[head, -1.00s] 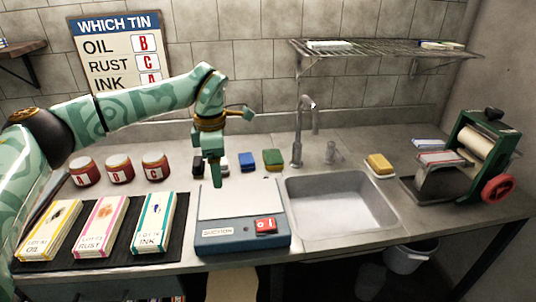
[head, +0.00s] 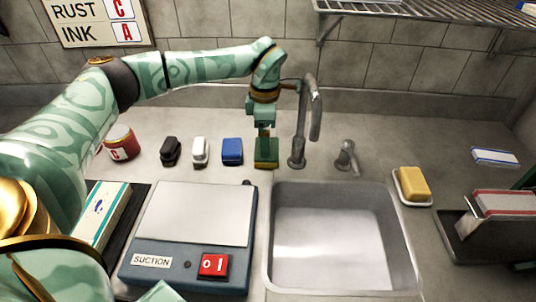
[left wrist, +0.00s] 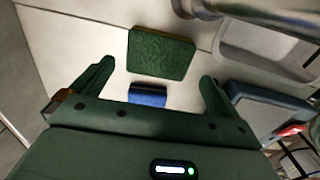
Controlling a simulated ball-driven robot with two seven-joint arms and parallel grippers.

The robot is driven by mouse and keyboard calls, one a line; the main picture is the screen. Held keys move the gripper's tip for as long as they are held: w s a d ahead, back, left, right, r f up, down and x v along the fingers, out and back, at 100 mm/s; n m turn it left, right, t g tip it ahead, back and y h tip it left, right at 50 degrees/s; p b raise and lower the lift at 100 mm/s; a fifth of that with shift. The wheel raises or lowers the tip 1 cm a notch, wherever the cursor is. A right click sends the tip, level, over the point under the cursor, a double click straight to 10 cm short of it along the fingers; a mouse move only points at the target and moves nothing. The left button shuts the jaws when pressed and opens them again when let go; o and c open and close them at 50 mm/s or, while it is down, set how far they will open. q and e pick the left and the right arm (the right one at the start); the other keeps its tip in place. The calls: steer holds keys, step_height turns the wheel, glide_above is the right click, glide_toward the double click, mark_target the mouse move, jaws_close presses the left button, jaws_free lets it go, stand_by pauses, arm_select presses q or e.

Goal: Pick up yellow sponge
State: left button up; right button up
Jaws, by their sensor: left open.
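The yellow sponge (head: 413,184) rests on a small white dish (head: 402,201) on the counter, right of the sink. My left gripper (head: 264,134) is well to the left of it, behind the sink's left edge and above a green block (head: 266,154). In the left wrist view my left gripper (left wrist: 154,78) has its two fingers spread, with nothing between them. The green block (left wrist: 160,53) lies beyond the fingers there, with a blue block (left wrist: 148,95) nearer. The yellow sponge does not show in the wrist view. My right gripper is not in view.
A tap (head: 312,110) and a handle (head: 346,158) stand behind the sink (head: 340,190), between my left gripper and the sponge. A suction box (head: 150,262) is left of the sink. A metal tray (head: 462,240) stands right of the dish. A wire shelf (head: 425,10) hangs above.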

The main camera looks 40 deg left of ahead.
arm_select(q)
step_height(320, 180, down, 5)
steer(key=shift+w+f+b, duration=0.15)
steer(key=shift+f+b, duration=0.05)
steer(key=shift+b, duration=1)
steer(key=shift+f, duration=0.2)
steer(key=shift+r, duration=0.2)
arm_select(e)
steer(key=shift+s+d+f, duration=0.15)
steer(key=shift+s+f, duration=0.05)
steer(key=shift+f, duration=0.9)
arm_select(q)
steer(key=c, duration=0.8)
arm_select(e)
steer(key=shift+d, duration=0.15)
arm_select(q)
step_height(320, 180, up, 9)
steer(key=p, duration=0.3)
steer(key=shift+r, duration=0.15)
steer(key=shift+r+p, duration=0.3)
steer(key=shift+r, duration=0.05)
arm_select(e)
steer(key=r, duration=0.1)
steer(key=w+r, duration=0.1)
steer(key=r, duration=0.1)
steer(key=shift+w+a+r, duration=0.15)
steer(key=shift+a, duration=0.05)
